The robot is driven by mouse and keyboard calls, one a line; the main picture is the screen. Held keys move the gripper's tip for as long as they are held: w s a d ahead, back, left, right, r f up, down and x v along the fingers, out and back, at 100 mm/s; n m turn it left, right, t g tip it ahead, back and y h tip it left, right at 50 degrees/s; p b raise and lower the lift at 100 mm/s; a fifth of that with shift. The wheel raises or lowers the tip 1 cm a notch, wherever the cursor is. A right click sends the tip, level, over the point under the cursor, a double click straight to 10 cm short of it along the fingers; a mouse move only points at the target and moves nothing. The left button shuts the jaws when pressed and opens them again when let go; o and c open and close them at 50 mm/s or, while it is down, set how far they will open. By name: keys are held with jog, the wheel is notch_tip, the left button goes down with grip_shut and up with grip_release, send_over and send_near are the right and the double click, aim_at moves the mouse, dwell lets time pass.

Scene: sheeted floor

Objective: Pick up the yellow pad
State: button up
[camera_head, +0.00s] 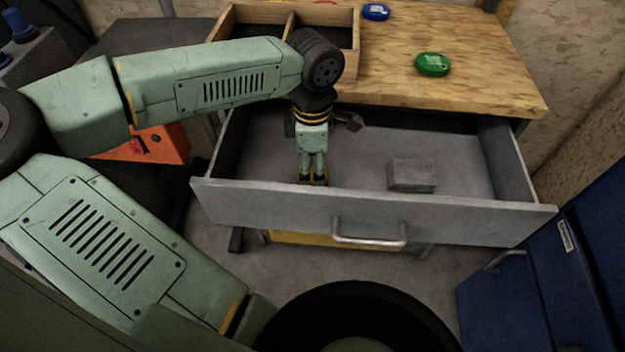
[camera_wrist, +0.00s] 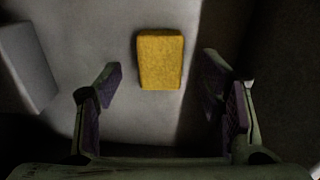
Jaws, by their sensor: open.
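The yellow pad (camera_wrist: 160,60) lies flat on the drawer floor in the wrist view, a small upright rectangle just beyond and between my fingertips. My gripper (camera_wrist: 163,100) is open, with a dark-padded finger on each side and nothing between them. In the head view my gripper (camera_head: 313,178) points down inside the open grey drawer (camera_head: 370,217), near its front left. There a little yellow shows at the fingertips, and I cannot tell whether it is the pad or part of the gripper.
A grey block (camera_head: 411,175) lies to the right in the drawer. The drawer front with its metal handle (camera_head: 369,238) stands close to my gripper. The wooden bench top (camera_head: 470,75) above carries a green round item (camera_head: 432,64), a blue one (camera_head: 376,12) and a divided wooden tray (camera_head: 357,40).

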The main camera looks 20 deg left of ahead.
aim_at(312, 173)
notch_tip(312, 173, down, 2)
jog(key=shift+r, duration=0.1)
jog(key=shift+c, duration=0.6)
jog(key=c, duration=1.1)
notch_tip(312, 173, up, 10)
jog(key=shift+b, duration=0.65)
